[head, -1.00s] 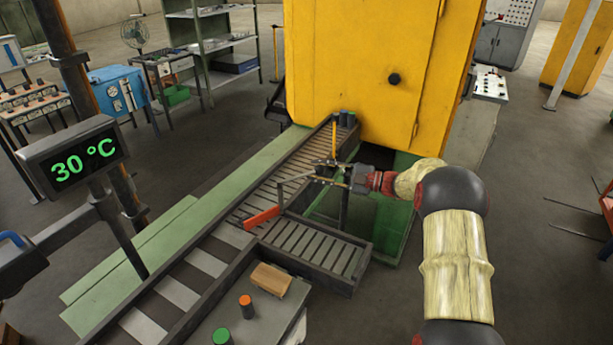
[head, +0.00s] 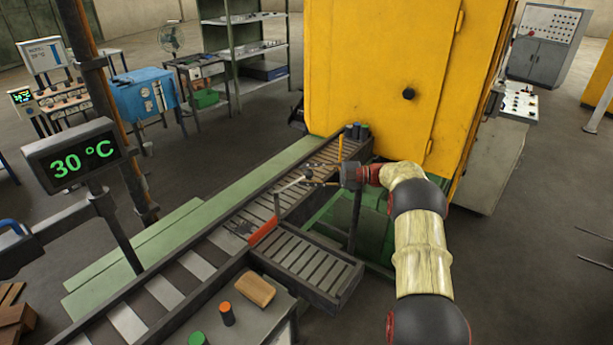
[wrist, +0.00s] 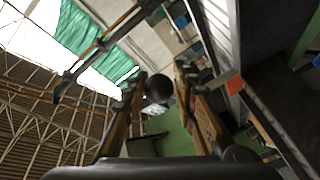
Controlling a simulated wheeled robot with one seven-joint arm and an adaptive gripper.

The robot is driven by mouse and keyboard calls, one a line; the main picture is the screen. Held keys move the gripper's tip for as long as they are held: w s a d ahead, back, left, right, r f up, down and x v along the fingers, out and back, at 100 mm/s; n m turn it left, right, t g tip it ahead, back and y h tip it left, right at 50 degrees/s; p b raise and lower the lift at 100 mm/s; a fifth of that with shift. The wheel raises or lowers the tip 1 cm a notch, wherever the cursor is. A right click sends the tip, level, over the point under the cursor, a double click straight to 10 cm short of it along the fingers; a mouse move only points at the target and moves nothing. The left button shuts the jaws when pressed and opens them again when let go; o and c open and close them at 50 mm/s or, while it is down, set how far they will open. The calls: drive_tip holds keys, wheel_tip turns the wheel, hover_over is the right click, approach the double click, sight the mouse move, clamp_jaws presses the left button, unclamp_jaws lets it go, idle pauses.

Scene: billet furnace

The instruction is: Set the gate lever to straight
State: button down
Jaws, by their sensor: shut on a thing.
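The gate's orange-red plate (head: 262,231) lies near the mouth of the side branch, roughly along the main conveyor's near edge. A pale lever arm (head: 291,183) runs from the upright post by the plate toward my gripper (head: 318,177). In the wrist view, a dark round knob (wrist: 158,88) sits between the fingertips of my gripper (wrist: 160,92), which is shut on it. The exact contact at the knob is too small to tell in the head view.
The main roller conveyor (head: 165,291) runs diagonally to the yellow furnace (head: 400,70). The side roller branch (head: 303,264) goes off to the right.

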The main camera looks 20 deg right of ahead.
drive_tip(key=shift+w+r, duration=0.15)
drive_tip(key=shift+r, duration=0.4)
drive_tip(key=c, duration=1.9)
unclamp_jaws()
drive_tip(key=o, duration=0.4)
drive_tip(key=shift+f, duration=0.25)
drive_tip(key=shift+f, duration=0.1)
drive_tip(key=v, duration=1.2)
